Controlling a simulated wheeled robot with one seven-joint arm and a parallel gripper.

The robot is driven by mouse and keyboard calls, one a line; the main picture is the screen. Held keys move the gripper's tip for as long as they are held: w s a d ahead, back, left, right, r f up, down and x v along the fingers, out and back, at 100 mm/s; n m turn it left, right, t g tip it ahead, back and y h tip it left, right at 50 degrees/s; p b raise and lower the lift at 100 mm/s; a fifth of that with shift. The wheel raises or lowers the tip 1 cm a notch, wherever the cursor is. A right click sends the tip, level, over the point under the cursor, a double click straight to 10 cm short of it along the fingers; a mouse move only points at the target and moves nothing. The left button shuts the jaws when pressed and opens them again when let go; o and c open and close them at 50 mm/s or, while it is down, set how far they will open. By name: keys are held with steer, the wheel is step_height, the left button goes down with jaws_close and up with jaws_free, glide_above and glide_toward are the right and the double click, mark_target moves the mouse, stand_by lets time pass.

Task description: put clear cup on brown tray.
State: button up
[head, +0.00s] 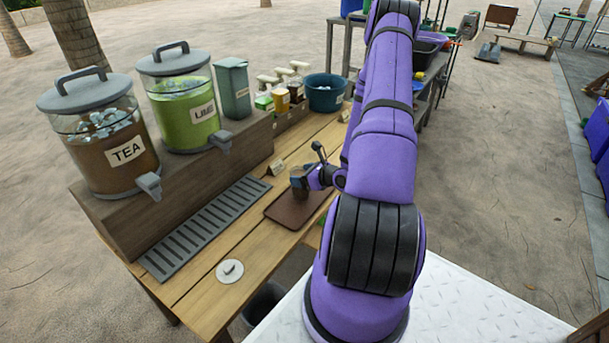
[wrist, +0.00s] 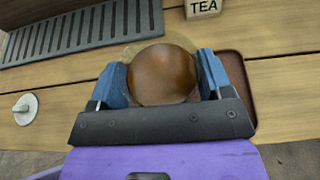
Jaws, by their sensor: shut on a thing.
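The clear cup (wrist: 162,74) holds brown liquid and sits between the two fingers of my gripper (wrist: 162,80), which is shut on it. In the head view my gripper (head: 304,181) is over the far part of the brown tray (head: 287,208), and the cup (head: 297,172) shows partly beside the fingers. In the wrist view the tray's right end (wrist: 239,84) shows to the right of my gripper. I cannot tell whether the cup's base touches the tray. My arm hides part of the tray's right side.
Tea (head: 116,150) and lime (head: 184,105) dispensers stand on a raised wooden shelf at the left. A grey slotted drip grate (head: 204,228) lies in front of them. A small TEA sign (wrist: 203,7) stands beyond the cup. A round lid (head: 230,270) lies on the near tabletop.

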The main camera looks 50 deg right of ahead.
steer(key=shift+f, duration=0.6)
steer(key=shift+f, duration=0.1)
steer(key=o, duration=1.6)
